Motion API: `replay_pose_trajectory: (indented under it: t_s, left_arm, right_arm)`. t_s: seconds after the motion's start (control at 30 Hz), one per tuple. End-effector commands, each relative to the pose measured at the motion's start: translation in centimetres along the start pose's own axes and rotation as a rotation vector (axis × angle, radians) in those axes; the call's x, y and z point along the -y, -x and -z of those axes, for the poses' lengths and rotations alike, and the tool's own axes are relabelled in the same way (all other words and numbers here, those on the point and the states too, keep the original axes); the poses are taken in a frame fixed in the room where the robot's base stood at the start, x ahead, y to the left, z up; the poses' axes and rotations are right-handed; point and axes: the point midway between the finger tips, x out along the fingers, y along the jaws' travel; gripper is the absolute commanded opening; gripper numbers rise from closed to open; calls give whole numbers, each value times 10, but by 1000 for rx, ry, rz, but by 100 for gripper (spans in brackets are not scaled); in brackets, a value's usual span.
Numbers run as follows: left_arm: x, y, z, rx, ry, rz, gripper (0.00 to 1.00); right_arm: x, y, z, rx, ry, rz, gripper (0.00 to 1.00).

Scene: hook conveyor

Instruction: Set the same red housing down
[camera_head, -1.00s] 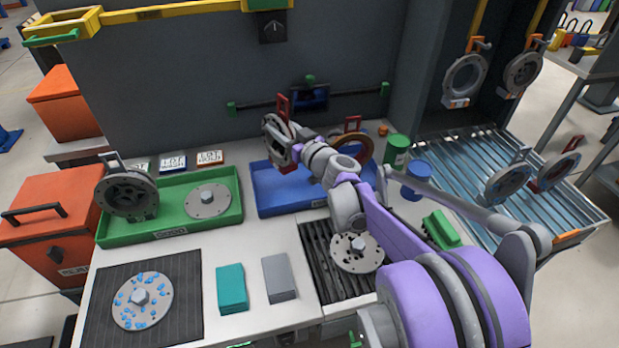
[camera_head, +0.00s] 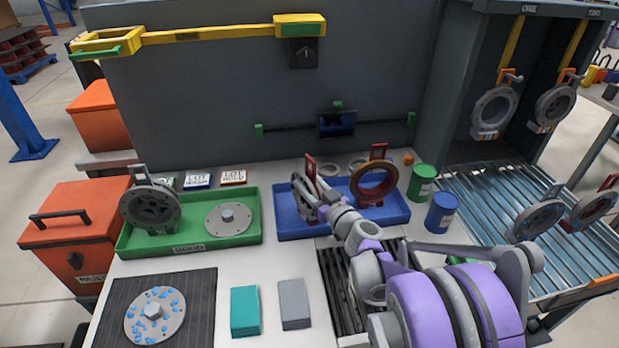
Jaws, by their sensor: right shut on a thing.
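The red housing (camera_head: 301,190), a grey ring with a red hook plate on top, is in my right gripper (camera_head: 318,200). The gripper is shut on it, though the wrist hides part of the grip. The housing is upright over the left part of the blue tray (camera_head: 286,232), low down. I cannot tell whether its base touches the tray floor. A second red-hooked housing with a bronze ring (camera_head: 362,194) stands in the right part of the same tray. My left gripper is not in view.
A green tray (camera_head: 190,246) at left holds a grey housing (camera_head: 149,206) and a flat disc (camera_head: 228,217). Green (camera_head: 421,183) and blue (camera_head: 441,213) cans stand right of the blue tray. Teal (camera_head: 244,311) and grey (camera_head: 293,304) blocks lie in front.

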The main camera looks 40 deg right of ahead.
Motion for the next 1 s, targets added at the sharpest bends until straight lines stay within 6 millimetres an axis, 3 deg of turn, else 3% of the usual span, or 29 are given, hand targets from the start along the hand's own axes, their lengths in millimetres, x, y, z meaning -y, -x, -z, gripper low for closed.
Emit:
replay_pose_trajectory:
  t_s: [0.43, 0.47, 0.6, 1.0]
  left_arm:
    - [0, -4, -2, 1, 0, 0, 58]
    - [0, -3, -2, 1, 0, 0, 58]
    - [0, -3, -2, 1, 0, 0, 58]
    - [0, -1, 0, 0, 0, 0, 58]
  right_arm:
    - [0, 0, -9, -1, -1, 1, 0]
    - [0, 0, -10, 0, 0, 0, 54]
    - [0, 0, -9, 0, 0, 0, 79]
    - [0, 4, -6, 0, 0, -1, 80]
